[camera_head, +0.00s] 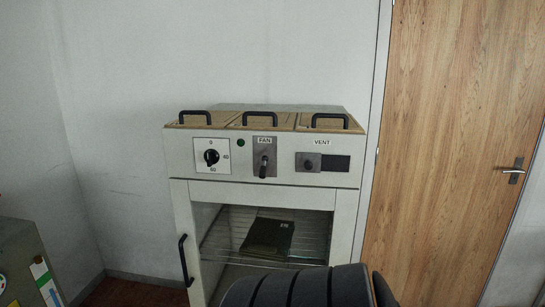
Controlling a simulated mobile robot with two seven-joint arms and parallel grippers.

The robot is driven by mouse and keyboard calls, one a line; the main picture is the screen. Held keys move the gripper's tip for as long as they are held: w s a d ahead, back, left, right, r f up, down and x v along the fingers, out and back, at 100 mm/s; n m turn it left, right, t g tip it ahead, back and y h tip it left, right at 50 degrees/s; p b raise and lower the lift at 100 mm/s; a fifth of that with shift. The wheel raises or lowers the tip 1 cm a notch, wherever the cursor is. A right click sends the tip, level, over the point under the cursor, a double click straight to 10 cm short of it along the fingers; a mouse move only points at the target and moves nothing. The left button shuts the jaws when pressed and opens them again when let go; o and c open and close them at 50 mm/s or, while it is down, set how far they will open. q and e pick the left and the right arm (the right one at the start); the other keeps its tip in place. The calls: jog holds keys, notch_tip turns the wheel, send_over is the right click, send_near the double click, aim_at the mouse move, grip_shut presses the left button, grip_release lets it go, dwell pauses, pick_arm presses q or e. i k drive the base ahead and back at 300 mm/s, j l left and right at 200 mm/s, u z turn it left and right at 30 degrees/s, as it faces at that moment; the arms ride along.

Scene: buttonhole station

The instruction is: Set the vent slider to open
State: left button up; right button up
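The vent slider (308,164) is a grey plate with a dark round knob, on the right of the white cabinet's front panel under the label VENT. It sits at the left end of its track, and a dark slot (336,164) shows to its right. Neither of my grippers is in the view, so I cannot see whether they are open or shut.
The panel also has a dial (211,157) and a FAN lever (264,165). Wooden lids with black handles (260,115) top the cabinet. Its glass door has a handle (184,260) at left. A black ribbed object (310,288) blocks the bottom middle. A wooden door (450,150) stands right.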

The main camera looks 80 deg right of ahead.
aim_at(305, 162)
jog(key=j+z, duration=0.1)
jog(key=z, duration=2.8)
